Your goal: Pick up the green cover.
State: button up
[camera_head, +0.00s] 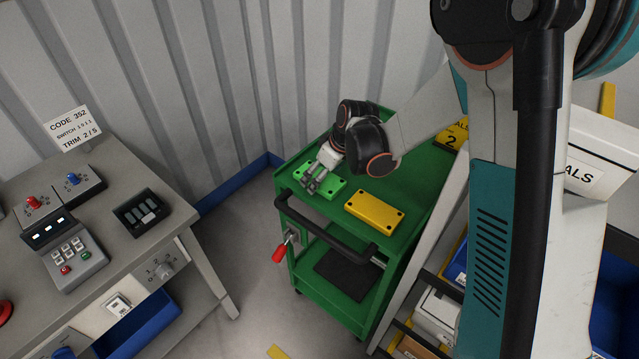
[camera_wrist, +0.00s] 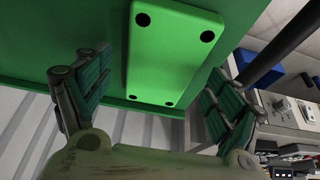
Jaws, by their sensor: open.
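The green cover (camera_head: 333,188) is a flat plate with dark corner holes. It lies on top of the green cart (camera_head: 400,190), left of the yellow cover (camera_head: 375,209). In the wrist view the green cover (camera_wrist: 170,50) runs between my two fingers. My gripper (camera_head: 317,182) is over the green cover in the head view and hides part of it. In the wrist view my gripper (camera_wrist: 158,76) is open, with one finger on each side of the cover. I cannot tell how high the fingertips are above the cart top.
The cart's black handle (camera_head: 325,230) runs along its front, with a red-tipped lever (camera_head: 281,252) below. A grey bench (camera_head: 130,255) with control boxes stands at the left. A corrugated wall is behind. A shelf with bins stands at the right.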

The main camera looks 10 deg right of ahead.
jog(key=shift+w+a+f, duration=0.1)
jog(key=shift+f, duration=0.25)
jog(key=shift+r, duration=0.1)
jog(key=c, duration=1.3)
